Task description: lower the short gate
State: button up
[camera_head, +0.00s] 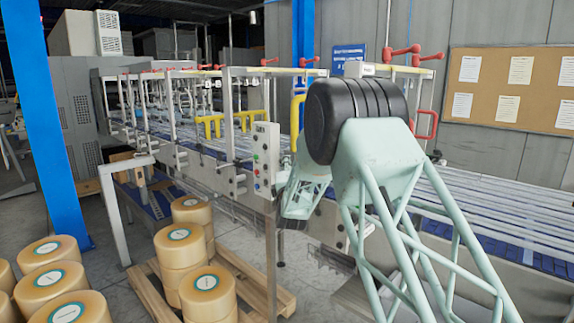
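Several gate-like parts stand along the conveyor (490,205); I cannot tell which is the short gate. A low yellow frame (211,119) stands upright at the conveyor's side, with a second yellow frame (248,114) right of it. A taller yellow frame (297,122) is partly hidden by my arm. A red frame (434,123) stands right of my arm's black joint. Red levers (401,51) sit on the upper rail. My arm fills the centre right, its far link angled down beside the conveyor. My gripper does not show.
A control box (266,158) on a post stands left of my arm. Wooden pallets (255,272) with stacked amber rolls (208,290) stand at the front left. A blue column (48,130) rises at the left. Bare floor (110,262) shows between column and pallets.

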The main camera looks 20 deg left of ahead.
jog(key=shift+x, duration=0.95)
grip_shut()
